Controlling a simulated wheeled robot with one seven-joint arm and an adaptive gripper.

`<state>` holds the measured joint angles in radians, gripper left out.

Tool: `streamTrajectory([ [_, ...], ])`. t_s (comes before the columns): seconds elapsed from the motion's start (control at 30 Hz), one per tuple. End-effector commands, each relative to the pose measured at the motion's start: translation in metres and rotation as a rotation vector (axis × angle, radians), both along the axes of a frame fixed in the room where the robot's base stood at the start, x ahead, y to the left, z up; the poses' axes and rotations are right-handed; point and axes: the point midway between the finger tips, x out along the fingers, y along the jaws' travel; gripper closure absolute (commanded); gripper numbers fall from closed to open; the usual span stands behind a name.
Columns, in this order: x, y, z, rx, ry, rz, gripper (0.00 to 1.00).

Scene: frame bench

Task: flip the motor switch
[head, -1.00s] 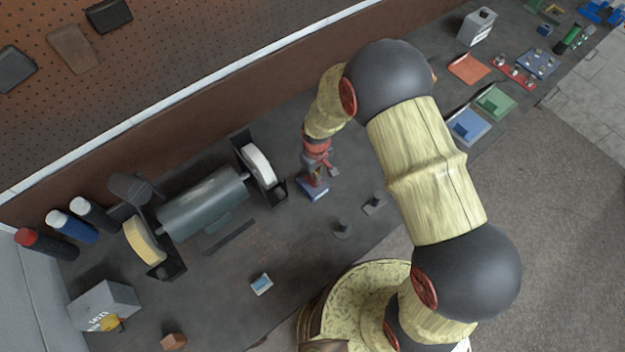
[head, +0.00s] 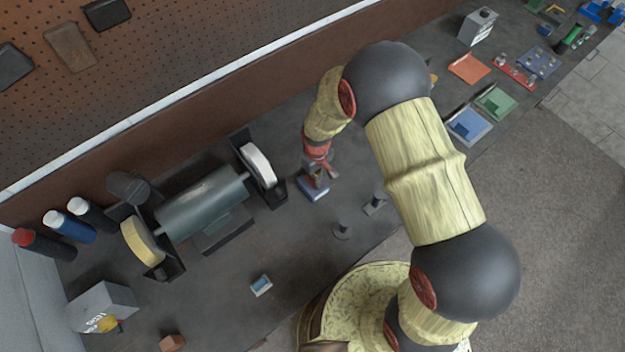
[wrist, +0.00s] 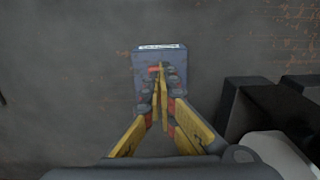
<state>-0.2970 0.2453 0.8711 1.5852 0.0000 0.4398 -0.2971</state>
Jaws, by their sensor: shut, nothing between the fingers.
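The motor switch looks to be the small blue box (head: 312,190) on the bench, right of the grinder. It also shows in the wrist view (wrist: 145,58), with a white label strip along its far edge and a small red part by my fingertips. My gripper (head: 317,178) points down at the box from above. In the wrist view its yellow fingers (wrist: 160,72) are together and empty, over the middle of the box. They hide part of its top. I cannot tell whether the tips touch the red part or which way the switch is set.
The bench grinder (head: 202,207) stands left of the box, its white wheel (head: 258,165) nearest. Two small dark pieces (head: 342,231) lie in front, and a small blue-and-white block (head: 261,285) lies nearer the bench edge.

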Motion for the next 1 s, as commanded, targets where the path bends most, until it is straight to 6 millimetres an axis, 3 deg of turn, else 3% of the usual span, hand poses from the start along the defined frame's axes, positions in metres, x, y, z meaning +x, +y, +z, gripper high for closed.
streamTrajectory([
  [0.33, 0.0, 0.0, 0.003, -0.001, 0.001, 0.0, 1.0],
  [1.0, 0.0, 0.0, 0.052, 0.0, 0.0, 0.0, 1.0],
])
